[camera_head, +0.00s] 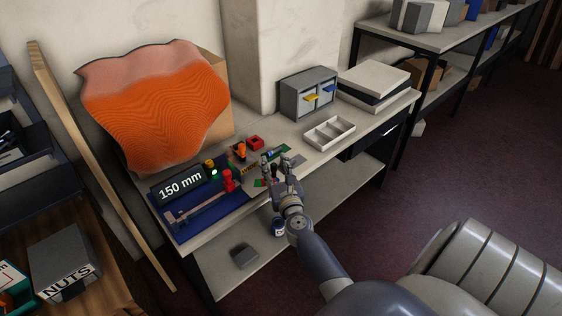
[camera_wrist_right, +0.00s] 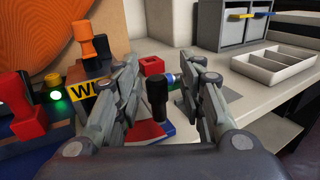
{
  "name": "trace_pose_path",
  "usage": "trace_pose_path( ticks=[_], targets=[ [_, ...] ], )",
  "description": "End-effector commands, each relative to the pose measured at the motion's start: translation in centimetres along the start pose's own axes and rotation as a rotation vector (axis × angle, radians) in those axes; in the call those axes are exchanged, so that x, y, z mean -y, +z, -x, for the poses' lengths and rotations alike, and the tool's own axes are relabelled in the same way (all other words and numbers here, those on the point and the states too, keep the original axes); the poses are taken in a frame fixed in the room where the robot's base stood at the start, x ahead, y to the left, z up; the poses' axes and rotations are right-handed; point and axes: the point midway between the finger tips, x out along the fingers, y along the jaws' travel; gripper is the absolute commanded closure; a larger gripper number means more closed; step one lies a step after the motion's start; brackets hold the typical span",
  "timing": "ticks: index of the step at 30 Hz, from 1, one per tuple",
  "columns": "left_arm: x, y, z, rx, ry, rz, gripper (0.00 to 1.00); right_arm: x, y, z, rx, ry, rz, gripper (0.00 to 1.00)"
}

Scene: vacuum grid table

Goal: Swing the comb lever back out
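My right gripper (camera_head: 275,165) is over the workbench, near the right end of the blue device; in the wrist view its two fingers (camera_wrist_right: 163,68) stand apart. A black-knobbed upright handle (camera_wrist_right: 157,92) shows between the fingers, with a gap on both sides, above a red part (camera_wrist_right: 150,132). An orange handle (camera_wrist_right: 87,42) on a black base stands further back left, and a red handle (camera_wrist_right: 17,98) is at the far left. Which handle is the comb lever I cannot tell for certain. My left gripper is not in view.
The blue device (camera_head: 211,222) bears a "150 mm" display (camera_head: 181,184) and a lit green lamp (camera_head: 214,174). A small red box (camera_head: 255,142) lies behind. A white divided tray (camera_head: 329,133) and grey drawer unit (camera_head: 308,93) stand to the right. An orange rippled panel (camera_head: 155,105) leans behind.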

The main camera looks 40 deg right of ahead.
Motion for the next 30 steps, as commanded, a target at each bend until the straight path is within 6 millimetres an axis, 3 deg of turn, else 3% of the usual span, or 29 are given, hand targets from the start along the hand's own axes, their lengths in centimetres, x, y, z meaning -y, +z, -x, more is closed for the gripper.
trace_pose_path(
  ticks=[16, 22, 30],
  targets=[
    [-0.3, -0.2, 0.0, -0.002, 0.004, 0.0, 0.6, 0.3, -0.2, 9.8, -0.005, -0.004, 0.002, 0.63],
    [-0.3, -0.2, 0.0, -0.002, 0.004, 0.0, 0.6, 0.4, -0.1, 11.3, -0.003, -0.005, 0.001, 0.63],
    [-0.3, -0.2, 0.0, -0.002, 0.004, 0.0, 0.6, 0.4, -0.1, 11.5, -0.002, -0.006, 0.001, 0.63]
  ],
)
